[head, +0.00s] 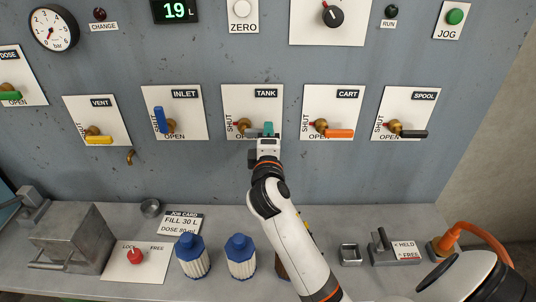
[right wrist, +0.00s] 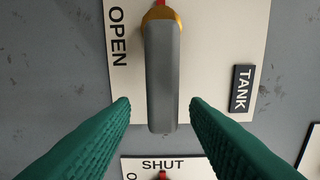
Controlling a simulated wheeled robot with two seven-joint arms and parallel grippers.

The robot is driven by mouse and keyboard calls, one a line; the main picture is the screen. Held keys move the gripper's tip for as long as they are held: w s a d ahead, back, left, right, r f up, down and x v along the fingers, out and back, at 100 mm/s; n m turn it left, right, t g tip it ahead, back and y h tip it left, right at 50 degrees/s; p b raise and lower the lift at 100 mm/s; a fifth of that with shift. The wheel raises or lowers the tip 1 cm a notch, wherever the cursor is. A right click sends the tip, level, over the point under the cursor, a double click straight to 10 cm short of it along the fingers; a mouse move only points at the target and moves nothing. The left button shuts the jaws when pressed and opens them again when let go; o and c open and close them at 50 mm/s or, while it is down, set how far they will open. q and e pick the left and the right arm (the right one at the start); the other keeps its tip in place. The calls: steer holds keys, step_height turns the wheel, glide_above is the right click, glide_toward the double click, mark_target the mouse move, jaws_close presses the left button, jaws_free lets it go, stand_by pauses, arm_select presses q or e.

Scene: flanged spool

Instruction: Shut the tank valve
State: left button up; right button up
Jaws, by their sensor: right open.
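The tank valve (head: 243,125) is on the TANK plate (head: 252,93), in the middle of the wall panel's valve row. Its grey lever (right wrist: 162,75) lies level, pointing right along the OPEN label in the head view. The SHUT label runs up the plate's left side. My right gripper (head: 267,130) is at the lever's free end. In the right wrist view its green fingers (right wrist: 160,104) are open, one on each side of the lever's end, with a gap to each. The gripper partly hides the lever in the head view. My left gripper is not in view.
The CART valve's orange lever (head: 339,133) is close to the right of my gripper. The INLET valve's blue lever (head: 160,120) stands upright to the left. Below, the bench holds blue-capped bottles (head: 241,256) and a job card (head: 181,222).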

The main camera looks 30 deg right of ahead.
steer(key=b+v, duration=0.2)
steer(key=v, duration=0.8)
steer(key=shift+a, duration=0.1)
